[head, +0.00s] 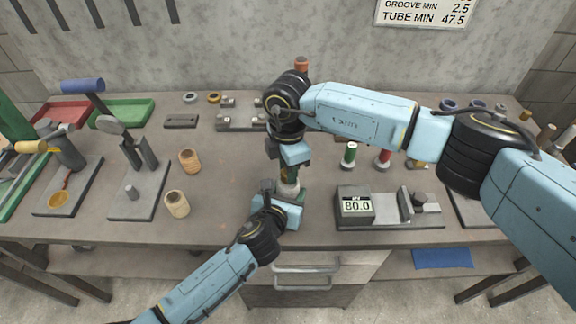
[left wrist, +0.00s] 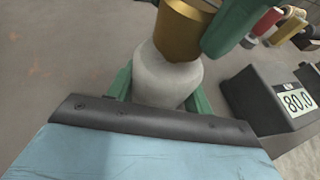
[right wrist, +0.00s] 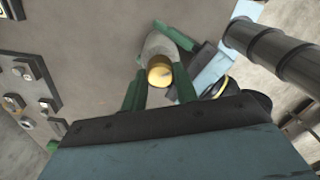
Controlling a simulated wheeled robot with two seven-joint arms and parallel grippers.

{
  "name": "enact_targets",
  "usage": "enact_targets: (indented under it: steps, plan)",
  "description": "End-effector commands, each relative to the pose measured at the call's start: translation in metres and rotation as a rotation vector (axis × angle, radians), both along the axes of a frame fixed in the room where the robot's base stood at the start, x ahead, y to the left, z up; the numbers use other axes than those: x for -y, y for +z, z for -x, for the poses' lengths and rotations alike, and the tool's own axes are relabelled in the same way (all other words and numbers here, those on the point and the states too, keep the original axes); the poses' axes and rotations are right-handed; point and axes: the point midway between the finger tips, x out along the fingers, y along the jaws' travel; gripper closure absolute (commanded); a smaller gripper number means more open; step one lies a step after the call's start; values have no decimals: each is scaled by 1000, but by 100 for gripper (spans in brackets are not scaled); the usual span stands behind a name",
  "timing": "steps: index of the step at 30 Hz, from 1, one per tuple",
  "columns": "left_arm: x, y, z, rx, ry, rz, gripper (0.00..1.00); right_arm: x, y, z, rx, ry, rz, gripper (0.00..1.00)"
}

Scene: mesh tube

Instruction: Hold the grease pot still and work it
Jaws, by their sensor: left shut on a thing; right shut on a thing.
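The grease pot (left wrist: 165,75) has a pale grey-white rounded body with a brass cap (left wrist: 182,28) on top. In the head view its white body (head: 289,188) shows between my two grippers near the middle front of the bench. My left gripper (head: 281,199) is low and shut on the body, its green fingers on either side in the left wrist view. My right gripper (head: 290,170) comes from above and is shut on the brass cap, which also shows in the right wrist view (right wrist: 160,72). The pot's base is hidden, so I cannot tell whether it touches the bench.
A grey device reading 80.0 (head: 357,206) stands close to the right. Two tan cylinders (head: 189,161) (head: 177,204) stand to the left. Small capped bottles (head: 349,155) stand behind the device.

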Motion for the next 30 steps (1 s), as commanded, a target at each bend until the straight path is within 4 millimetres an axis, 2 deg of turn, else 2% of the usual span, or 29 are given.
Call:
enact_targets:
  steps: [18, 30]
  plan:
    - [-1, -2, 1, -3, 1, -3, 80, 0, 1, -1, 3, -588, 0, 93]
    - [0, -2, 1, -4, 0, -2, 80, -5, 1, 1, -4, -867, -10, 93]
